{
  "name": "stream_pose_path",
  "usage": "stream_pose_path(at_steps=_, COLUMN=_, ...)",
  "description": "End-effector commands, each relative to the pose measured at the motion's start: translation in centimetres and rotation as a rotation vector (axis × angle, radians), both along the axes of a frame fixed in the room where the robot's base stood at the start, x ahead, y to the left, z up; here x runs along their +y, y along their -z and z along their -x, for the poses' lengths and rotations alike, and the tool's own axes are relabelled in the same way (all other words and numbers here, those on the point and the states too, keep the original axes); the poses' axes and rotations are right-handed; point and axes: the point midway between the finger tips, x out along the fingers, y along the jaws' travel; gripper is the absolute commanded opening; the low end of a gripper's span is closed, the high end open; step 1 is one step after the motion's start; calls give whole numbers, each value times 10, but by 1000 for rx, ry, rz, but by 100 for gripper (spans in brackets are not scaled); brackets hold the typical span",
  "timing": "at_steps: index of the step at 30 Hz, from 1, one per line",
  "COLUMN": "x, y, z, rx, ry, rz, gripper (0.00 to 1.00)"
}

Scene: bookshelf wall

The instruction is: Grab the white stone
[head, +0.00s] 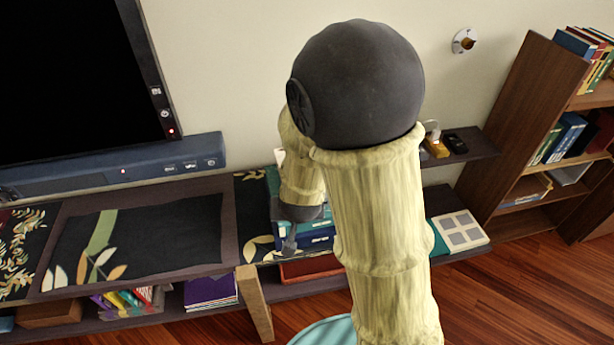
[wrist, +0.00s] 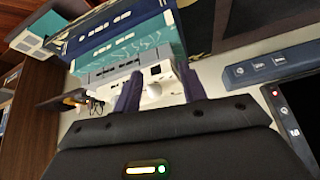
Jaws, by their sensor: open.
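A small white rounded thing (wrist: 152,91), which looks like the white stone, shows between my fingers in the wrist view, in front of a pale box-like object. I cannot tell whether the fingers touch it. My gripper (wrist: 160,88) is open, with one dark purple finger on each side of it. In the head view my gripper (head: 289,243) is low, in front of the blue and teal books on the shelf. My arm hides much of that area, and I cannot make out the stone there.
Blue books (head: 318,238) and teal books (wrist: 125,45) lie close to my gripper. A soundbar (head: 110,180) and a black screen (head: 75,75) are at the left. A small wall shelf (head: 475,150) and a wooden bookcase (head: 525,120) stand at the right.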

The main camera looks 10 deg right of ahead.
Motion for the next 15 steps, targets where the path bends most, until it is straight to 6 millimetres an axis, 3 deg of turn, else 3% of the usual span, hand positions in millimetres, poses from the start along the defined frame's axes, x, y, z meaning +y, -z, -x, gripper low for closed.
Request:
stream_pose_path(at_steps=1, x=8, y=17, z=-7, rx=-36, ry=12, rz=32, gripper=42)
stream_pose_path(at_steps=7, x=18, y=44, z=-33, rx=-244, ry=103, rz=206, gripper=42)
stream_pose_path(at_steps=11, x=22, y=48, z=-40, rx=-406, ry=144, rz=360, gripper=42)
stream_pose_path(at_steps=15, x=26, y=39, z=-39, rx=-568, ry=172, rz=507, gripper=42)
